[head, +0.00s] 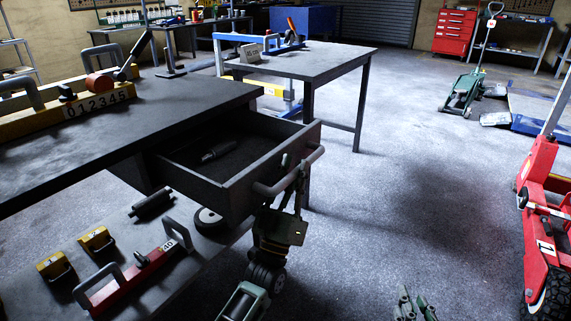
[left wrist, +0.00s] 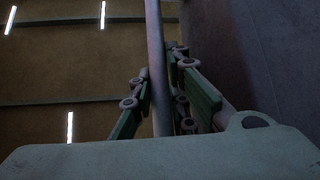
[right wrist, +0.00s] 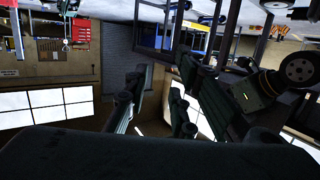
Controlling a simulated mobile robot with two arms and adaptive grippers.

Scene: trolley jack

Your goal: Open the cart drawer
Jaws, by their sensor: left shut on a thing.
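The cart drawer (head: 225,187) stands pulled out from under the dark cart top (head: 150,110). A dark tool (head: 217,151) lies inside it. A tubular handle (head: 268,188) runs along the drawer's front. My left gripper (head: 297,176) is shut on this handle near its far end. In the left wrist view the handle bar (left wrist: 157,60) passes between the fingers (left wrist: 160,100). My right gripper (head: 414,303) is low at the bottom edge of the head view, apart from the drawer. The right wrist view shows its fingers (right wrist: 152,115) apart with nothing between them.
The cart's lower shelf (head: 190,270) carries a red level-like tool (head: 140,268), yellow blocks (head: 97,240) and a dark cylinder (head: 152,204). A workbench (head: 310,62) stands behind. A red jack (head: 540,200) is at the right edge. The floor between (head: 420,190) is clear.

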